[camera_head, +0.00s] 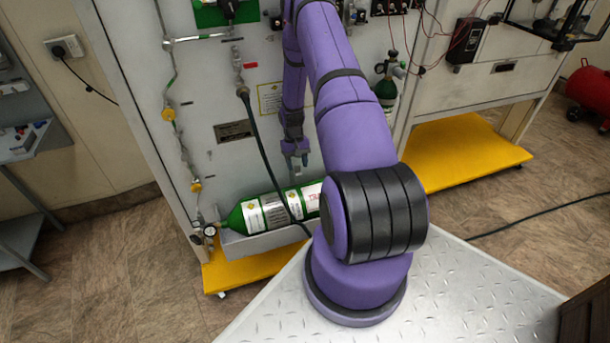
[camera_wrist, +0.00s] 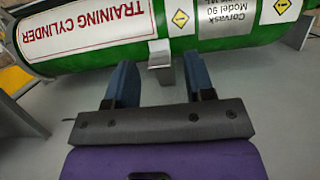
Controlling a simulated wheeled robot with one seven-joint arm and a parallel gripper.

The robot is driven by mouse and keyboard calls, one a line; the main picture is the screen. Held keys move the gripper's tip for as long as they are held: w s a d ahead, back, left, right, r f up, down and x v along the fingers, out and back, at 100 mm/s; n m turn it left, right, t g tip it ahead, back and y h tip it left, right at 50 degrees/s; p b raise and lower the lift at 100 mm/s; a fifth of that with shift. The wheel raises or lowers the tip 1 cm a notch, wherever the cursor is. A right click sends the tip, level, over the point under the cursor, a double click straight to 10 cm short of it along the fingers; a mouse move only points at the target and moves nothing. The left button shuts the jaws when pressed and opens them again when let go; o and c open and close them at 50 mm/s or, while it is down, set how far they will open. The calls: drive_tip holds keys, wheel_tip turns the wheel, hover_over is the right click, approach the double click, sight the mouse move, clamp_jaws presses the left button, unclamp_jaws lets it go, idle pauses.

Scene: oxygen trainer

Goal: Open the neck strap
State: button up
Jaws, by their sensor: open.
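A green cylinder (camera_head: 258,215) with white labels lies on its side in a grey cradle (camera_head: 262,241) low on the panel. It spans the top of the wrist view (camera_wrist: 95,38), its lettering upside down. My gripper (camera_wrist: 158,66) is open, with one blue finger on each side of the strap's tab. I see no clear contact. In the head view my gripper (camera_head: 297,163) points down above the cylinder.
A dark hose (camera_head: 265,150) hangs down the panel and crosses in front of the cylinder. A gauge (camera_head: 210,231) sits at the cylinder's left end. Piping with yellow fittings (camera_head: 168,114) runs down the panel's left side. A small green cylinder (camera_head: 386,88) is mounted at right.

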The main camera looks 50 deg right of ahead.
wheel_tip(320, 180, up, 3)
drive_tip(key=s+a+r, duration=0.1)
drive_tip(key=s+a, duration=0.7)
drive_tip(key=s, duration=0.5)
drive_tip(key=shift+s+a, duration=0.15)
drive_tip(key=shift+s, duration=0.2)
drive_tip(key=shift+d, duration=0.2)
drive_tip(key=c, duration=0.6)
drive_tip(key=d+n+t, duration=0.1)
drive_tip(key=n, duration=0.2)
drive_tip(key=d+n+t+h, duration=0.1)
drive_tip(key=d+n+t, duration=0.2)
drive_tip(key=d+n, duration=0.1)
drive_tip(key=n, duration=0.1)
drive_tip(key=shift+d+r+n+t+h, duration=0.2)
drive_tip(key=shift+n+t+h, duration=0.1)
drive_tip(key=shift+t, duration=0.1)
clamp_jaws()
drive_tip(key=w+d+f+n+t, duration=0.1)
drive_tip(key=w+f+n+t, duration=0.3)
drive_tip(key=w+n, duration=0.4)
drive_tip(key=shift+w+d+f+t+y, duration=0.25)
drive_tip(key=shift+w+t+y, duration=0.25)
drive_tip(key=shift+w, duration=0.8)
